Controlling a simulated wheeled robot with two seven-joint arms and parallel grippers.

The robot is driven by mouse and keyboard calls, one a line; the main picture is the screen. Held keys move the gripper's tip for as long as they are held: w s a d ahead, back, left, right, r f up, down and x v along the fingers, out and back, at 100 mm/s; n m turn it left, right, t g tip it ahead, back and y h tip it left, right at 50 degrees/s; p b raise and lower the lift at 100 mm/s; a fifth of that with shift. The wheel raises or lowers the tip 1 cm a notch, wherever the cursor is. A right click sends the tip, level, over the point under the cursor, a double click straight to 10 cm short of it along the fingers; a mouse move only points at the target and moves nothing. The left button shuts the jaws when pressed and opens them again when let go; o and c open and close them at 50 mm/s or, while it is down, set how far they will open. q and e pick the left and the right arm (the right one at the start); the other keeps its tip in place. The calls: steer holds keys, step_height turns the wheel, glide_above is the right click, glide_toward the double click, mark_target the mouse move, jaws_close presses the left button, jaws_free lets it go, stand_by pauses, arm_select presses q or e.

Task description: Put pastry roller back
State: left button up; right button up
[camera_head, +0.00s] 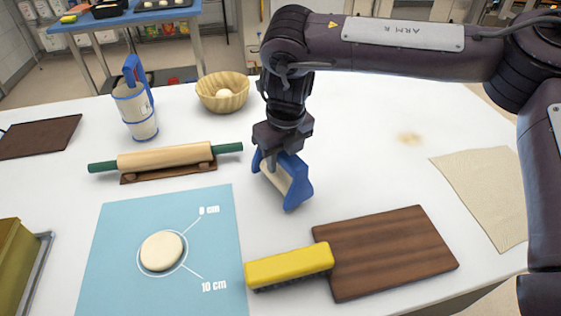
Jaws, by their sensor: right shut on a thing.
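My right gripper (282,150) reaches down from above, shut on a small roller (296,180) with a blue frame and a cream cylinder. The roller is at or just above the white table, right of the blue mat; I cannot tell whether it touches the table. The gripper hides its upper part. A wooden rolling pin (165,157) with green handles lies on a brown wooden cradle (168,173) to the left. My left gripper is not in view.
A blue mat (110,225) with a dough round (161,250) lies in front. A yellow brush (290,266) touches a wooden board (385,250). A wicker bowl (222,100) and a white-and-blue container (134,108) stand behind. A cloth (490,190) lies right. Table behind my gripper is clear.

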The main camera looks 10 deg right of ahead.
steer(key=shift+f, duration=0.7)
steer(key=shift+f, duration=0.1)
steer(key=o, duration=1.1)
steer(key=r, duration=0.4)
steer(key=s+r, duration=0.1)
steer(key=r, duration=0.7)
steer(key=shift+s+d+p, duration=0.2)
steer(key=shift+d+p, duration=0.05)
steer(key=shift+p, duration=0.1)
